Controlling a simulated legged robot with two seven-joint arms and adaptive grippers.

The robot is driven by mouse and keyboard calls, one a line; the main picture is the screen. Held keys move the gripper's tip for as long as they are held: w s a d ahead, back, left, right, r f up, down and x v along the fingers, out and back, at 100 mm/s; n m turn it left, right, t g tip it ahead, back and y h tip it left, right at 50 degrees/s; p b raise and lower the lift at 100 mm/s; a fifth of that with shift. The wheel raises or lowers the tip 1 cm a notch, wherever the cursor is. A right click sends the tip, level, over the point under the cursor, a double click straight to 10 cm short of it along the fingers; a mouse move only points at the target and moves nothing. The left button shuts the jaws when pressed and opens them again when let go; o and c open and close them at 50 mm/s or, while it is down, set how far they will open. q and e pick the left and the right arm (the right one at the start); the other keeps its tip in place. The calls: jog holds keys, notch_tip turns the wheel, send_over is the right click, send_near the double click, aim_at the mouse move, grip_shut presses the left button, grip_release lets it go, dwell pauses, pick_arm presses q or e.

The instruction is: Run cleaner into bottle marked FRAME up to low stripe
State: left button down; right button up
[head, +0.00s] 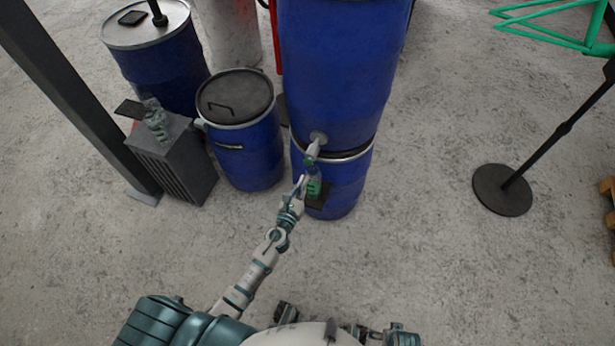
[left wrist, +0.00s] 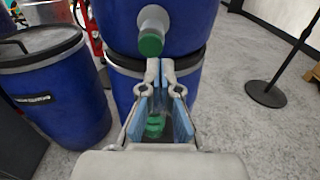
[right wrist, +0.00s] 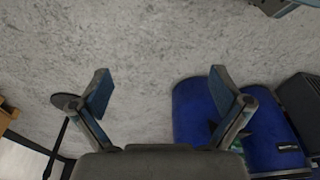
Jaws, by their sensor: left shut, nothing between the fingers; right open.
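A pale tap (head: 317,143) sticks out low on the upper blue barrel (head: 340,70); its green end (left wrist: 151,42) shows in the left wrist view. A clear bottle with green on it (head: 314,188) stands below the tap on a small dark shelf (head: 318,204) at the lower barrel. In the left wrist view the bottle (left wrist: 155,126) shows partly between my fingers. Its marking, stripe and liquid level cannot be read. My left gripper (left wrist: 160,68) is shut and empty, just below the tap's end. My right gripper (right wrist: 161,80) is open and empty above the floor.
More bottles (head: 156,122) stand on a grey ribbed box (head: 178,165) at left. A lidded blue barrel (head: 246,150) stands beside it. A dark stand with a round base (head: 502,190) is at right. The floor in front is clear.

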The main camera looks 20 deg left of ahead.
pick_arm(q)
jog(key=shift+s, duration=3.35)
jog(key=s+a+f+n+g+y+p, duration=0.1)
jog(key=s+a+f+n+g, duration=0.15)
jog(key=f+n, duration=0.35)
jog(key=s+a+f+n+g+y+p, duration=0.1)
jog(key=s+a+f+n+g, duration=0.1)
jog(key=s+f+n+g, duration=0.3)
jog(key=s+a+f+n+y+p, duration=0.1)
jog(key=s+a+f+n, duration=0.15)
jog(key=f+n, duration=0.55)
jog(key=s+d+f+n+g+h+p, duration=0.1)
jog(key=s+f+n+g, duration=0.3)
jog(key=s, duration=0.6)
jog(key=s+d+f+n+g+h, duration=0.1)
jog(key=s+f+n+g, duration=0.4)
jog(key=s+f+n, duration=0.3)
jog(key=s+n, duration=0.2)
jog(key=n, duration=0.1)
jog(key=shift+s+d+f+h+p, duration=0.3)
jog(key=shift+s+d+f+p, duration=0.1)
pick_arm(e)
jog(key=s+f, duration=0.3)
jog(key=f, duration=0.8)
jog(key=shift+s+a+f+g, duration=0.2)
jog(key=shift+s+a+g, duration=0.1)
jog(key=shift+a, duration=0.15)
